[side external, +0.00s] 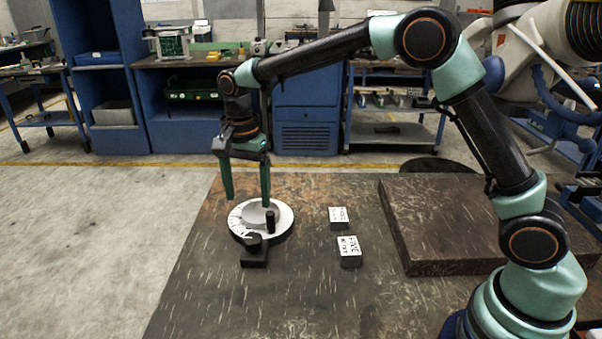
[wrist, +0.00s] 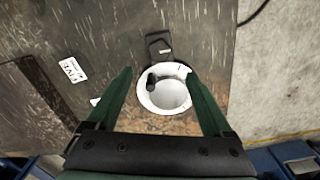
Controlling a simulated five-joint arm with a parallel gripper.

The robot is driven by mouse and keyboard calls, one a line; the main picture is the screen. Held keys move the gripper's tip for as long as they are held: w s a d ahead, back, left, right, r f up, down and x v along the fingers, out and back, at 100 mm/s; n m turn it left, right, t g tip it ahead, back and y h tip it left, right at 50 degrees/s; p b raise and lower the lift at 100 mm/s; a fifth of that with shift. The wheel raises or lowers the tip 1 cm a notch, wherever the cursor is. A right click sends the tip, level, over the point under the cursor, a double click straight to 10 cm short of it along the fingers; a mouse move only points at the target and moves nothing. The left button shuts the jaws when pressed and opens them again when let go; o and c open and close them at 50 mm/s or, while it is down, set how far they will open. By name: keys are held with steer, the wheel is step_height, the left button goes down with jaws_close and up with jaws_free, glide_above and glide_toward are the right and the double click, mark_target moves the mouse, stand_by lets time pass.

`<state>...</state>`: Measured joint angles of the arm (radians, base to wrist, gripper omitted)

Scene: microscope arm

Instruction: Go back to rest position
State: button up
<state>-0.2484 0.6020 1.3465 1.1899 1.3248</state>
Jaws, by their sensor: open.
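My gripper (side external: 247,192) points down with its two green fingers spread apart and nothing between them. In the side view it hangs over the far side of a round white dial (side external: 282,221) with a grey raised centre and a small dark upright post (side external: 270,220). A black block with a knob (side external: 254,252) sits at the dial's near edge. In the wrist view the open fingers (wrist: 158,92) frame the white dial (wrist: 180,108) from above, and the black base (wrist: 158,46) shows beyond it. I cannot tell how high the fingertips are above the dial.
Two small lettered blocks, one farther (side external: 339,218) and one nearer (side external: 349,252), stand right of the dial on the worn dark table (side external: 220,300). A raised brown slab (side external: 440,245) lies farther right. Shelves and benches (side external: 306,110) stand behind, across the floor.

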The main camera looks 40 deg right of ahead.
steer(key=shift+r, duration=0.75)
steer(key=s+d+r+n+t, duration=0.3)
steer(key=s+d+r+n, duration=0.2)
steer(key=s+d+r, duration=0.25)
steer(key=s+d+n+t, duration=0.1)
steer(key=s+d+n, duration=0.1)
steer(key=s, duration=0.4)
steer(key=s+d+n+t, duration=0.1)
steer(key=s+d+n, duration=0.1)
steer(key=s+n, duration=0.3)
steer(key=shift+s+d+t, duration=0.3)
steer(key=shift+s+d, duration=0.05)
steer(key=shift+s, duration=0.2)
